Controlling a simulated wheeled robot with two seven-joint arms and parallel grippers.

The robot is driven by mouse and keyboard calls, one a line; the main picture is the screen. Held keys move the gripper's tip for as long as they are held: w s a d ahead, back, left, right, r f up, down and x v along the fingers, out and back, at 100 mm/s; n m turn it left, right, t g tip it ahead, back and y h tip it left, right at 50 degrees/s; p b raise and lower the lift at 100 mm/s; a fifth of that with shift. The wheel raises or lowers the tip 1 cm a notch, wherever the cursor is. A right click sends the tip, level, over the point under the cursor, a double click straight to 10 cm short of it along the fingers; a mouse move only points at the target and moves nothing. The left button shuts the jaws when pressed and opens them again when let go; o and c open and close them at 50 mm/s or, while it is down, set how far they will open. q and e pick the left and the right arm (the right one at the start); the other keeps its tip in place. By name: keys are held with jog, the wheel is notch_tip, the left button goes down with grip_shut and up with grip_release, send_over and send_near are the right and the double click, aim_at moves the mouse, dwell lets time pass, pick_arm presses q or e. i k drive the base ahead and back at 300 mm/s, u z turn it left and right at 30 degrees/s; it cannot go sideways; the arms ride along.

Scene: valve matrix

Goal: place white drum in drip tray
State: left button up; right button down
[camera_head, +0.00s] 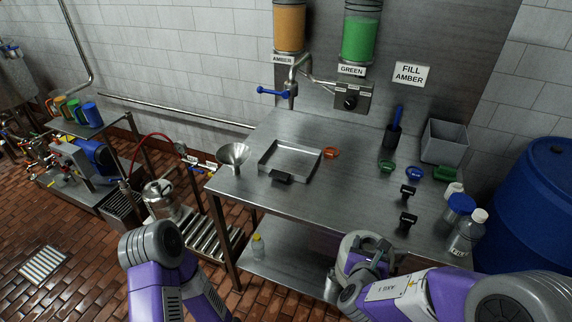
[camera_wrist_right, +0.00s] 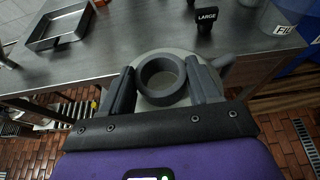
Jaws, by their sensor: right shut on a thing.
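The drip tray (camera_head: 266,168) is a shallow square metal tray on the steel table, left of its middle, with a dark block at its front; it also shows in the wrist view (camera_wrist_right: 40,45). My right gripper (camera_head: 368,258) is at the table's front edge, right of and nearer than the tray. In the wrist view its fingers (camera_wrist_right: 163,80) are shut on a pale grey round thing with a dark ring (camera_wrist_right: 162,101) on top, apparently the white drum. Its lower part is hidden. My left arm shows at the lower left, but its gripper is out of view.
A funnel (camera_head: 233,155) stands left of the tray, and an orange-red dish (camera_head: 331,153) right of it. Black tags (camera_head: 407,191), green dishes, bottles (camera_head: 467,233) and a grey bin (camera_head: 444,143) stand on the right. The table between tray and tags is clear. A blue barrel (camera_head: 540,200) stands far right.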

aim_at(296, 163)
jog(key=u, duration=0.5)
jog(key=k, duration=0.6)
jog(key=u, duration=0.8)
jog(key=i, duration=1.1)
jog(key=z, duration=0.8)
